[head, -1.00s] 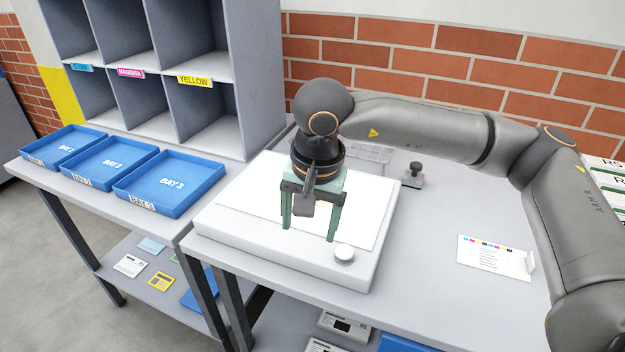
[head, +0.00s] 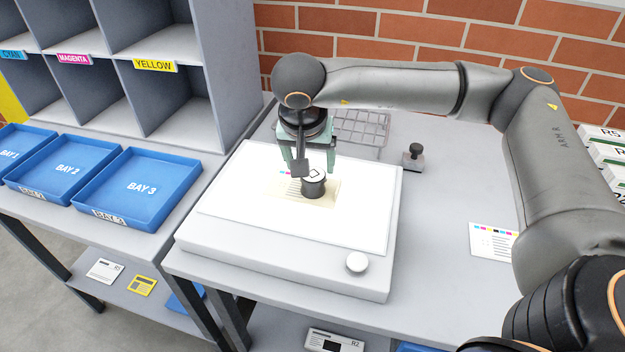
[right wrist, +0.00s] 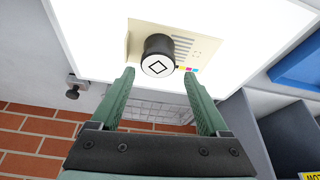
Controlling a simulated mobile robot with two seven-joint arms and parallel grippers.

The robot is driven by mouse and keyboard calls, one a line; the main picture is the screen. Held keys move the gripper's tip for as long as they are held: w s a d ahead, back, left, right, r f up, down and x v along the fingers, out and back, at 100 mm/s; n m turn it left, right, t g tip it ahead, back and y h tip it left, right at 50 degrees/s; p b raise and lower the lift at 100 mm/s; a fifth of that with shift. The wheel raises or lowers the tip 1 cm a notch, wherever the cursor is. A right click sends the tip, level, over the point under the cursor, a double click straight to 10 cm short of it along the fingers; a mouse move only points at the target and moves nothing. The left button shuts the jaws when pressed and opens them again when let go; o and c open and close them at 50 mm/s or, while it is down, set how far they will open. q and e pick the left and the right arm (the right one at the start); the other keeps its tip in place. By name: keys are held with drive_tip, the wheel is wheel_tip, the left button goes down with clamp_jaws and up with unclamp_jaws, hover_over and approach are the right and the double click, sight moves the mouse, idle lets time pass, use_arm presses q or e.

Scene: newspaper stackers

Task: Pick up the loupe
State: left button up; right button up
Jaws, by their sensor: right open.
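The loupe (head: 314,187) is a short black cylinder with a pale top bearing a diamond mark. It stands upright on a cream printed card on the lit white light table (head: 225,255). My right gripper (head: 311,168), with green fingers, is open and empty, pointing down just behind the loupe on the wall side. In the right wrist view the loupe (right wrist: 158,56) shows just beyond the open fingertips (right wrist: 159,77), roughly centred between them and apart from both. My left gripper is not in view.
A wire tray (head: 362,128) and a small dark stamp-like object (head: 413,156) stand behind and right of the light table. A white knob (head: 357,262) is at its front corner. Blue bay trays (head: 187,185) and a grey shelf unit (head: 232,70) are at left; a brick wall is behind.

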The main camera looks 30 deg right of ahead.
sight(313, 174)
drive_tip(key=shift+p+x, duration=0.35)
drive_tip(key=shift+x, duration=2.45)
drive_tip(key=shift+s+d, duration=0.1)
drive_tip(key=shift+s, duration=0.05)
drive_tip(key=shift+c, duration=0.3)
clamp_jaws()
drive_tip(key=shift+r, duration=0.15)
